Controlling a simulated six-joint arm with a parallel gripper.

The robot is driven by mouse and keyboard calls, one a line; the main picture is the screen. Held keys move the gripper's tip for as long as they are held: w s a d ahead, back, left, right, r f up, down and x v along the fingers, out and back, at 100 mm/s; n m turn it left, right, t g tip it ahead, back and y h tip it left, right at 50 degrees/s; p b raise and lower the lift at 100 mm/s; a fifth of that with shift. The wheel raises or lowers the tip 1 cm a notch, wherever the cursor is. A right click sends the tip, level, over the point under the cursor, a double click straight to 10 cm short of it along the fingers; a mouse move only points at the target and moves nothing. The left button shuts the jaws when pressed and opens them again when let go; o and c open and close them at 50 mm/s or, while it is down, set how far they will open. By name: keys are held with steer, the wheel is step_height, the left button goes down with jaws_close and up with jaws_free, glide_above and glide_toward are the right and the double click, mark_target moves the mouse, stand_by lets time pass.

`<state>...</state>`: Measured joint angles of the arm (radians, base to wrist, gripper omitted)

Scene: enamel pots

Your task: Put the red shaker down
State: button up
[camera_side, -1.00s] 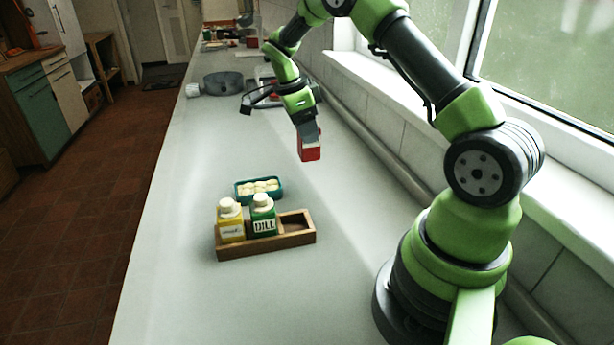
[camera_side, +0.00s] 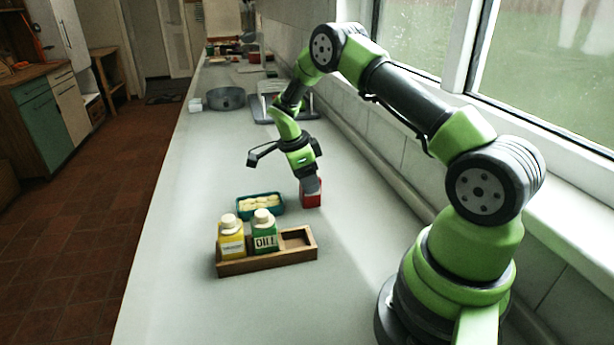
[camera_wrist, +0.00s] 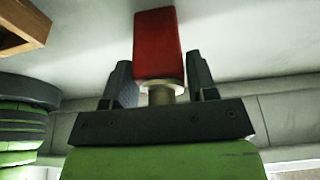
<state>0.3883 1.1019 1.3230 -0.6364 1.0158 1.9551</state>
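The red shaker (camera_side: 311,199) is upright at or very near the counter, right of the teal dish; a small gap beneath it cannot be ruled out. My gripper (camera_side: 311,186) is above it, its fingers around its upper part. In the wrist view the red shaker (camera_wrist: 157,45) lies between the two fingers of my gripper (camera_wrist: 160,75), which look close against its sides. Its pale metallic neck points toward the palm.
A wooden rack (camera_side: 268,262) holds a yellow bottle (camera_side: 231,242) and a green bottle (camera_side: 264,238); its right compartment is empty. A teal dish (camera_side: 260,209) of pale pieces stands behind it. A grey pot (camera_side: 226,98) is farther back. The counter's left side is clear.

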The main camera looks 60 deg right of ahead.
steer(key=shift+o, duration=1.3)
steer(key=a+r+n+t, duration=0.1)
steer(key=a+r+n, duration=0.25)
steer(key=r, duration=0.65)
steer(key=a+r+n+t, duration=0.15)
steer(key=a+r, duration=0.25)
steer(key=r, duration=0.6)
steer(key=s+a+r+n+t+y, duration=0.2)
steer(key=s+a+n, duration=0.4)
steer(key=s+n, duration=0.3)
steer(key=s+a+r+n+t+y, duration=0.2)
steer(key=s+a+r+n+t, duration=0.2)
steer(key=s+a+n, duration=0.3)
steer(key=shift+s+a+n+t, duration=0.3)
steer(key=shift+s+n+t, duration=0.25)
steer(key=shift+s+n, duration=0.6)
